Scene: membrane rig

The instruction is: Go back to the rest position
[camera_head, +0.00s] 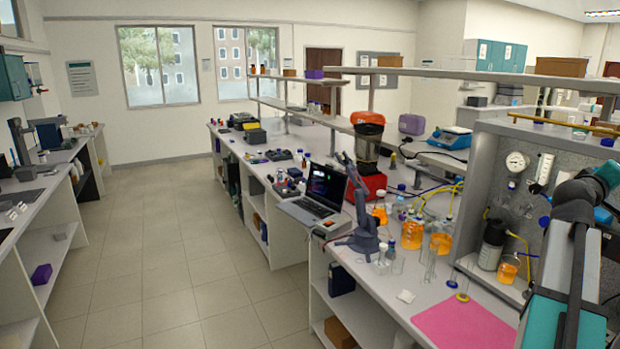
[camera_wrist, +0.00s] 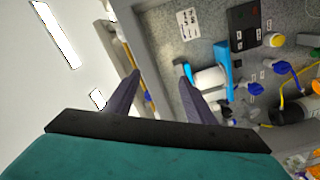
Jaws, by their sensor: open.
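My gripper (camera_wrist: 160,76) shows in the wrist view with its two dark fingers apart and nothing between them. It is up in front of the membrane rig's grey speckled panel (camera_wrist: 170,30), which looks tilted in that view. A white cylinder with a blue bracket (camera_wrist: 210,77) lies just beyond the right finger; I cannot tell the gap. In the head view my teal and dark arm fills the lower right and hides part of the rig. I cannot make out the fingers there. The rig's panel carries a round gauge (camera_head: 517,161).
The bench holds orange-filled flasks (camera_head: 412,234), a dark bottle (camera_head: 491,244), a pink mat (camera_head: 465,325), a laptop (camera_head: 318,193) and a small dark arm (camera_head: 362,215). A shelf (camera_head: 450,74) runs above the bench. The tiled floor (camera_head: 165,255) on the left is clear.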

